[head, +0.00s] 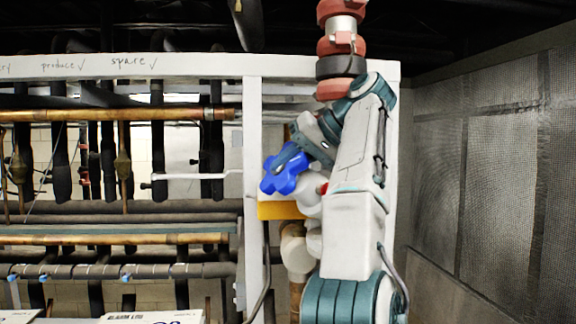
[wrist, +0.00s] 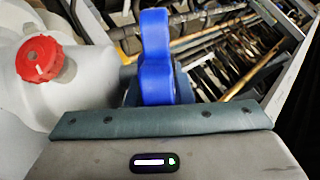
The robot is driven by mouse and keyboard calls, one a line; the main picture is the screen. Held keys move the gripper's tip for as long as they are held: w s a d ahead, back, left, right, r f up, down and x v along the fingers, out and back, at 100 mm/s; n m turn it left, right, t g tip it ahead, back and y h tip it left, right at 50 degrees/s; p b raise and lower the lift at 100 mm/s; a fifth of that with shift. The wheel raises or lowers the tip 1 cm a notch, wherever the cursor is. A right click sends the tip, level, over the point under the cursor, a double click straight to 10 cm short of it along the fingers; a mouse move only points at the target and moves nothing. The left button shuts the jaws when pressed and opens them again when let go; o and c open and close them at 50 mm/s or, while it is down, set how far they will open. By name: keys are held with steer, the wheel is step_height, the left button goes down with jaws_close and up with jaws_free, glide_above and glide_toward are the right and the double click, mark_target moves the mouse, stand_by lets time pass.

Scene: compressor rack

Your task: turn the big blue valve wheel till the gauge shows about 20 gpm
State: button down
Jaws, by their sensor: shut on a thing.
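The big blue valve wheel (head: 285,171) is in the middle of the head view, just left of my arm. In the wrist view the blue wheel (wrist: 155,60) stands edge-on beyond the teal edge of my gripper. My gripper (head: 293,164) reaches to the wheel from the upper right and is shut on it; the fingertips are largely hidden. The gauge cannot be made out in either view.
A white post (head: 253,180) stands just left of the wheel. A yellow block (head: 281,210) is below it. A red cap (wrist: 40,58) sits on a white body beside the wheel. Pipes (head: 120,240) fill the left, a mesh wall (head: 490,170) the right.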

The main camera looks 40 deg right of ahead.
steer(key=c, duration=1.3)
jaws_free()
steer(key=shift+s+a+m+t+h, duration=0.15)
steer(key=shift+m+t+h, duration=0.25)
steer(key=shift+t, duration=0.7)
